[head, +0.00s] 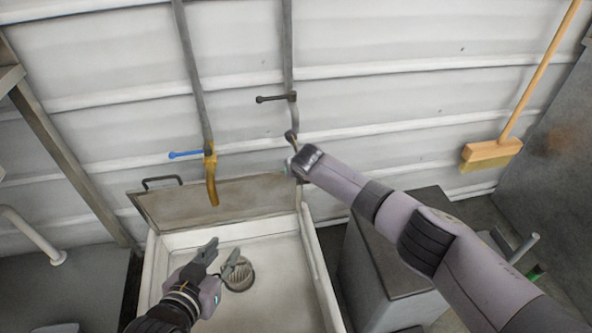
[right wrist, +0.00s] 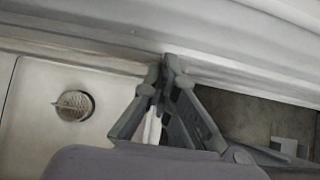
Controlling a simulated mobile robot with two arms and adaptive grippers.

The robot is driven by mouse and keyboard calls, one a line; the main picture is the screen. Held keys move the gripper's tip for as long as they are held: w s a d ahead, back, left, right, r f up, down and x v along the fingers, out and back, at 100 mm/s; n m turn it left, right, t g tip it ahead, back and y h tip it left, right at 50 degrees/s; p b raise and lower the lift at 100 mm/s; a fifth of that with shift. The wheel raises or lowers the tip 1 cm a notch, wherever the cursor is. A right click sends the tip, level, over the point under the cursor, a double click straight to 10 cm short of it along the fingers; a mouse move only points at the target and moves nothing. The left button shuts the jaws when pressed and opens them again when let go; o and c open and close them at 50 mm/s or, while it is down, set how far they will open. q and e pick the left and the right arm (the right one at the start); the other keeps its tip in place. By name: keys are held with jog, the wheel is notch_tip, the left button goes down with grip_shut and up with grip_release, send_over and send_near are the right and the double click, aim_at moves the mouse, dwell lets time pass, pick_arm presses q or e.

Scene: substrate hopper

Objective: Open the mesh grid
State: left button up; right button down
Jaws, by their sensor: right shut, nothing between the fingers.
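The mesh grid (head: 225,204) is a flat grey-brown panel with a pale frame. In the head view it stands raised and tilted along the back edge of the white hopper (head: 308,250). Its dark handle (head: 162,181) is at the upper left edge. My left gripper (head: 221,256) is open and empty over the hopper basin, in front of the panel. My right arm reaches to the panel's upper right corner; its fingers are mostly hidden there. In the right wrist view my right gripper (right wrist: 168,68) is shut with nothing between the fingers; I cannot tell whether it touches the panel.
A round drain (head: 238,275) lies in the basin floor. Pipes with a blue-handled valve (head: 186,154) and a black-handled valve (head: 275,98) hang on the wall behind. A grey cabinet (head: 372,270) stands right of the hopper, and a broom (head: 491,151) is farther right.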

jog(key=v, duration=1.2)
